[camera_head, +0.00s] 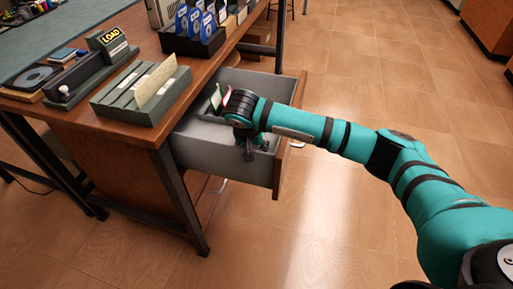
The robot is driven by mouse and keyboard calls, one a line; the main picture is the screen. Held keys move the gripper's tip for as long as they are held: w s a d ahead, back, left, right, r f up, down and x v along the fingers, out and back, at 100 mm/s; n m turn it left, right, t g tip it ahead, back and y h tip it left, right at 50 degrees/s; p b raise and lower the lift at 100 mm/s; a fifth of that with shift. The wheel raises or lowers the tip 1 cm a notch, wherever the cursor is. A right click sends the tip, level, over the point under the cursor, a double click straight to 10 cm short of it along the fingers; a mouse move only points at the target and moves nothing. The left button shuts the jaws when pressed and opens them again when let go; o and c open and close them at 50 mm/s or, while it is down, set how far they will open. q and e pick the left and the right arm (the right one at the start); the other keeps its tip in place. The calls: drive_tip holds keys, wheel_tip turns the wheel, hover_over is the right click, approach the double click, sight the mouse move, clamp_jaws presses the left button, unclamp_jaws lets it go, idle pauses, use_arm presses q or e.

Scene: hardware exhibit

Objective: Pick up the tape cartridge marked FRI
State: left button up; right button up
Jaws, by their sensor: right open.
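My right arm reaches in from the right to the open grey drawer (225,150) of the desk. My right gripper (250,150) points down at the drawer's near part, open, with its dark fingers small in the picture. I cannot see anything held between them. In the drawer, behind the wrist, stand a green-and-white item (215,98) and a reddish one, partly hidden by my arm. I cannot read FRI on anything, so I cannot tell which thing is that cartridge. My left gripper is not in view.
On the wooden desk (135,20) are a grey-green slotted rack (130,102) with cream cards, a box marked LOAD (108,40), and a black tray (195,48) of blue-and-white items. Drawer walls surround my gripper. The tiled floor at right is clear.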

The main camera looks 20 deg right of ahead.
drive_tip(key=shift+w+f, duration=0.15)
drive_tip(key=shift+f, duration=0.1)
clamp_jaws()
